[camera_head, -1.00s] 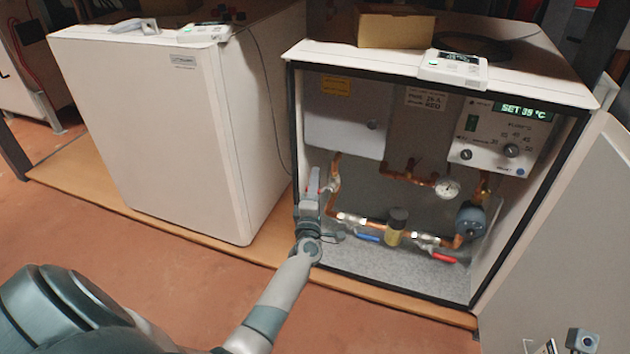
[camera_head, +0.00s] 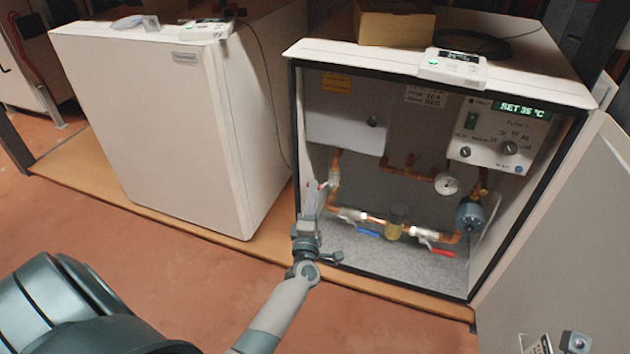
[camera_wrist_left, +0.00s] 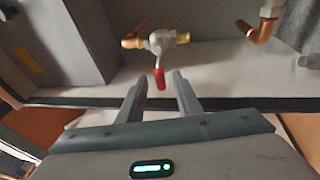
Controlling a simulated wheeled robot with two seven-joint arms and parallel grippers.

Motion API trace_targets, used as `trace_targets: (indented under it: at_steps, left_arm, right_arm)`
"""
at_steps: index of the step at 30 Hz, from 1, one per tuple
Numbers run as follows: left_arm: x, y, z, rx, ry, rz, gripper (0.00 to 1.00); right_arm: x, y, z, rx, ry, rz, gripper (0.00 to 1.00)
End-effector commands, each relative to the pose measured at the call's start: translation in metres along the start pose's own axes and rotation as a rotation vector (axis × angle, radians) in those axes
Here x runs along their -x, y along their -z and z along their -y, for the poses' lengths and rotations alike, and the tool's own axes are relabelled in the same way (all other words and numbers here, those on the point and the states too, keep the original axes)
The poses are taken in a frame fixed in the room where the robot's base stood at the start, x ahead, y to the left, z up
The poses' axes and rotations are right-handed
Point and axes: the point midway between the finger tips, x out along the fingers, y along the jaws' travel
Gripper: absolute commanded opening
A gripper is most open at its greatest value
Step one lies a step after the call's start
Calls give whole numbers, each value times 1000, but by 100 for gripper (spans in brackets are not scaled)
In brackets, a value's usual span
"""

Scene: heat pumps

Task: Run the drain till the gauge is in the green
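The open cabinet (camera_head: 470,287) holds copper pipework. The round pressure gauge (camera_head: 446,183) is on its back wall; its needle is too small to read. At the left pipe, a brass-and-steel valve has a red lever (camera_wrist_left: 159,78), which points down toward my left gripper in the left wrist view. I take this for the drain valve, but no label is legible. My left gripper (camera_wrist_left: 158,92) is open, its fingers on either side of the lever's lower end and apparently short of it. It also shows at the cabinet's left opening (camera_head: 314,194). The right gripper's fingers do not show.
Lower pipes carry a blue lever (camera_head: 367,232), another red lever (camera_head: 442,252) and a round pump (camera_head: 470,216). The control panel (camera_head: 500,137) is at upper right. The cabinet door (camera_head: 570,240) stands open on the right. A closed white unit (camera_head: 150,120) stands left. Unclear hardware shows bottom right.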

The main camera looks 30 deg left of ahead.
Motion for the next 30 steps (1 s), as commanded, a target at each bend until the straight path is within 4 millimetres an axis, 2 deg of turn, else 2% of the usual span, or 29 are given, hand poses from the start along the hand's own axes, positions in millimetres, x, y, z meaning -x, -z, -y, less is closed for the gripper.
trace_targets:
  at_steps: [3, 9, 15, 21, 30]
  left_arm:
    - [27, 0, -1, -1, 3, 0, 32]
    - [65, 0, 0, -1, 3, 0, 32]
    - [92, 0, 0, -1, 1, 0, 32]
    - [102, 0, 0, 1, 1, 1, 32]
    - [102, 0, 0, 0, 0, 0, 32]
  right_arm:
    - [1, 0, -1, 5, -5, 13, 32]
    - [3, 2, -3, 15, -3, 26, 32]
    - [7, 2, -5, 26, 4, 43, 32]
    - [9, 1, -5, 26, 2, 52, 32]
    - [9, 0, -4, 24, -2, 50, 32]
